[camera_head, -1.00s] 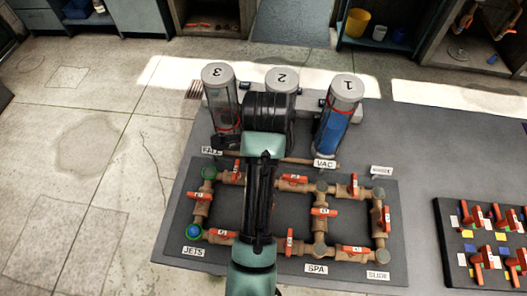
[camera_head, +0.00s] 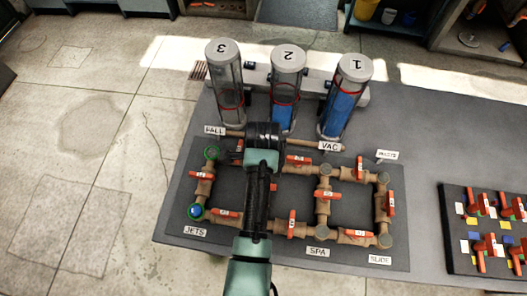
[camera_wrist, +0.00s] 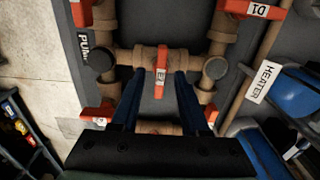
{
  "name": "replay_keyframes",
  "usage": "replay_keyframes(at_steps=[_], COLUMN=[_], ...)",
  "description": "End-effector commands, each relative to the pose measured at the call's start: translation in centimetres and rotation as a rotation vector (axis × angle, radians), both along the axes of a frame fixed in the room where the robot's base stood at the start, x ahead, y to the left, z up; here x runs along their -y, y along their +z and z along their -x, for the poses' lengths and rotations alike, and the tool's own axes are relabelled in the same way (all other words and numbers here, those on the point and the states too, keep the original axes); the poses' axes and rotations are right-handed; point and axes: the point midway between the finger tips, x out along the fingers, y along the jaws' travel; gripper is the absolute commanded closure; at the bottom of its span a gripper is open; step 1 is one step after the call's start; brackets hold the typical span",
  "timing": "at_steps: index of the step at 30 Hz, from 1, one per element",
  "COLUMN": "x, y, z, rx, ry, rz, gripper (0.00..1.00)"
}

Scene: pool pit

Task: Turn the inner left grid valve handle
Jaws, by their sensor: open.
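The pipe grid (camera_head: 325,205) carries several orange valve handles. In the wrist view, an orange handle (camera_wrist: 161,68) with a small white label lies lengthwise along the picture's vertical, across a brown pipe. My gripper (camera_wrist: 159,78) is open, with its two blue fingers to the left and right of that handle. I cannot tell how deep the fingers reach around it, and no contact is clear. In the head view, my arm covers much of the grid's left middle. Part of an orange handle (camera_head: 273,199) shows just right of the arm; the fingertips are hidden there.
Neighbouring handles (camera_wrist: 95,113) and (camera_wrist: 250,9) sit close by on the pipes. Three clear cylinders (camera_head: 346,98) stand behind the grid. A board of red handles (camera_head: 487,235) lies at right. Open floor (camera_head: 80,170) is at left.

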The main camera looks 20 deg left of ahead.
Motion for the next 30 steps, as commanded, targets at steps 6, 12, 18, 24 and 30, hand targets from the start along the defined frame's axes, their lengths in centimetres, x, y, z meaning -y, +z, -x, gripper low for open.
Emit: replay_keyframes(at_steps=[6,12,18,24,30], x=[0.01,0.0,0.0,0.0,0.01], y=[-0.99,-1.0,-0.98,-0.96,-0.95], z=[0.01,0.01,0.0,0.01,0.02], rx=[0.001,0.001,0.001,0.0,0.0], ry=[0.0,0.0,0.0,0.0,0.003], rz=[0.0,0.0,0.0,0.0,0.0], gripper=[0.55,0.55,0.89,1.0,1.0])
